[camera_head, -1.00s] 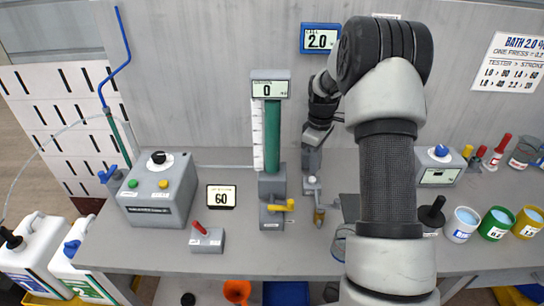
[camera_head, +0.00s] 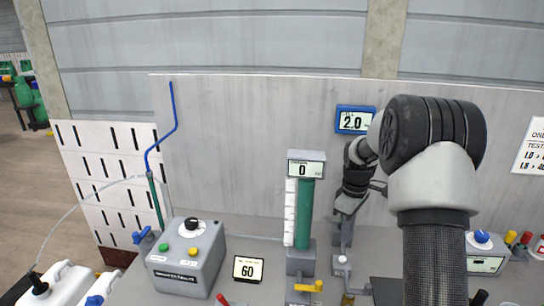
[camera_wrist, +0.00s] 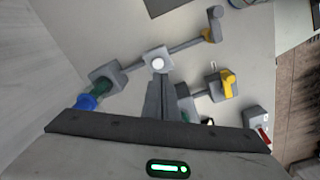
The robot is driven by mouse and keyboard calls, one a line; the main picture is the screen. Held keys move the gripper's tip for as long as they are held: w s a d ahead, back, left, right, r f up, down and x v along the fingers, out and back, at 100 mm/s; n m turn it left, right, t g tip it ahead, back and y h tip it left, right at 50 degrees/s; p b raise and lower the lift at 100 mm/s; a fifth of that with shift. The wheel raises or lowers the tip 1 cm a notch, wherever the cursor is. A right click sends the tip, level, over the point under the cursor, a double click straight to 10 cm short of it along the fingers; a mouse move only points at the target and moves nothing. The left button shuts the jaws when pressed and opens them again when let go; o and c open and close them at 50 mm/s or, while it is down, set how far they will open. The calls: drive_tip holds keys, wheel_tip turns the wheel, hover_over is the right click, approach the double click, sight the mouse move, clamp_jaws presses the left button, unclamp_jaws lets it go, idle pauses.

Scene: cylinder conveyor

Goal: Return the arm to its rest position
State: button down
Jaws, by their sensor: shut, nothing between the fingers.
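My arm stands at the right in the head view, with its forearm raised and bent down toward the bench. My gripper (camera_head: 343,244) is shut and empty, pointing down beside the green column. In the wrist view its closed fingers (camera_wrist: 164,96) point toward a white button (camera_wrist: 158,64) on a grey fitting. The same button (camera_head: 342,259) shows just below the fingertips in the head view. I cannot tell whether they touch.
The green column (camera_head: 305,215) with a display reading 0 stands left of my gripper. A blue-framed 2.0 display (camera_head: 355,120) is on the back panel behind. A grey control box (camera_head: 187,258), a 60 display (camera_head: 248,269) and yellow-handled valve (camera_head: 308,286) are on the bench.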

drive_tip(key=s+a+r+m+t, duration=0.1)
drive_tip(key=s+a+r+m, duration=0.15)
drive_tip(key=s+r, duration=0.5)
drive_tip(key=s+a+r+m+t, duration=0.15)
drive_tip(key=s+a+r, duration=0.25)
drive_tip(key=r, duration=0.7)
drive_tip(key=s+a+r+m+t, duration=0.1)
drive_tip(key=s+a+r+m, duration=0.1)
drive_tip(key=s, duration=0.7)
drive_tip(key=s+a+r+m+t+p, duration=0.1)
drive_tip(key=s+a+r+m+t, duration=0.1)
drive_tip(key=s, duration=0.8)
drive_tip(key=shift+a+m+p, duration=0.3)
drive_tip(key=shift+a+m, duration=0.1)
drive_tip(key=shift+m, duration=0.3)
drive_tip(key=shift+a+r, duration=0.1)
drive_tip(key=shift+a, duration=0.05)
